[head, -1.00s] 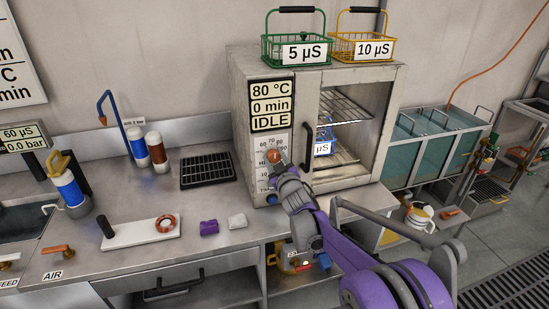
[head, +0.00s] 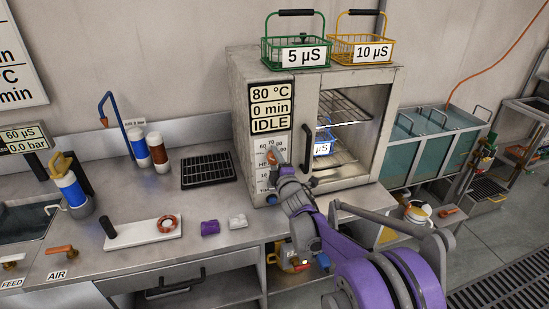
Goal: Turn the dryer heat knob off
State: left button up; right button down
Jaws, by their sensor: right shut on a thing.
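The dryer (head: 240,95) is a grey metal cabinet on the bench. Its display (head: 270,107) reads 80 °C, 0 min and IDLE. The orange-brown heat knob (head: 271,156) sits on a white dial plate (head: 284,143) with numbers, below the display. My right gripper (head: 274,165) is at the knob and shut on it; the jaws cover part of the knob and dial, so the pointer is hard to read. A blue knob (head: 271,199) sits lower on the same panel. My left gripper is not in view.
A green basket (head: 290,52) and a yellow basket (head: 360,48) stand on the dryer. The dryer's black door handle (head: 309,147) is close right of my gripper. A black rack (head: 208,170), purple block (head: 210,228) and white block (head: 237,221) lie on the bench to the left.

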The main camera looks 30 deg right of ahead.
jog(key=n+p, duration=0.1)
jog(key=n, duration=0.3)
jog(key=shift+n+p, duration=0.4)
jog(key=shift+n, duration=0.3)
jog(key=shift+c, duration=1.5)
grip_release()
jog(key=shift+s, duration=0.1)
jog(key=b+v, duration=0.1)
jog(key=v, duration=0.9)
jog(key=shift+s+a, duration=0.2)
jog(key=shift+s, duration=0.1)
